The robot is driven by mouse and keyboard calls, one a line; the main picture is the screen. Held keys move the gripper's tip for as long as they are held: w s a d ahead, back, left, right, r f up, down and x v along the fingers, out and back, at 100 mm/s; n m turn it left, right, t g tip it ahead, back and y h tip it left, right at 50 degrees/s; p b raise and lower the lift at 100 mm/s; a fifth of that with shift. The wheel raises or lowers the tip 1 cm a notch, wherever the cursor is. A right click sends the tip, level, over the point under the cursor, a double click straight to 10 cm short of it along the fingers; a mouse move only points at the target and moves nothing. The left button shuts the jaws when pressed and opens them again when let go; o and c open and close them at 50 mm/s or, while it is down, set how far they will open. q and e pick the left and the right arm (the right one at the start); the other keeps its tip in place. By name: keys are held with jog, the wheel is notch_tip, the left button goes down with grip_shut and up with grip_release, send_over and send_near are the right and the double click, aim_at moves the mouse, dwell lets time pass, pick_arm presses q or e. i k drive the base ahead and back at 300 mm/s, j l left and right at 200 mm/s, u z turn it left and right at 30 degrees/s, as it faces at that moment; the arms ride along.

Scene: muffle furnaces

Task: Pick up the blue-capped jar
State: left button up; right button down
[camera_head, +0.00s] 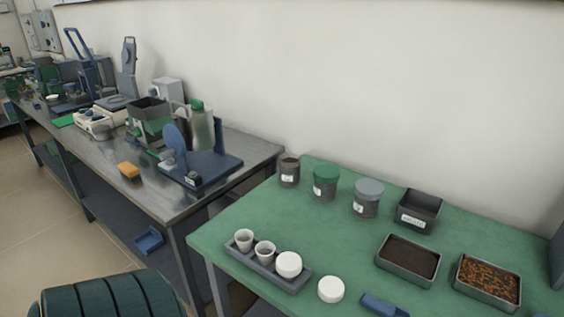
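A jar with a grey-blue cap (367,198) stands upright on the green table top (330,240), near its back edge. Its body is dark with a pale label, and its cap is the closest to blue among the jars. A green-capped jar (326,182) stands to its left. A jar with a grey-brown top (289,171) stands further left. Neither of my grippers is in view, so nothing is seen touching the jars.
A dark labelled bin (419,210) stands just right of the grey-blue-capped jar. In front are a soil tray (408,259), a brown granule tray (487,281), a cup rack (258,265) and a white lid (331,289). The table's middle is clear. A cluttered metal bench (160,195) stands left.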

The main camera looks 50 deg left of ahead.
aim_at(290, 170)
jog(key=k+j, duration=0.1)
jog(key=j, duration=1.05)
jog(key=k+j, duration=0.15)
jog(key=j, duration=1)
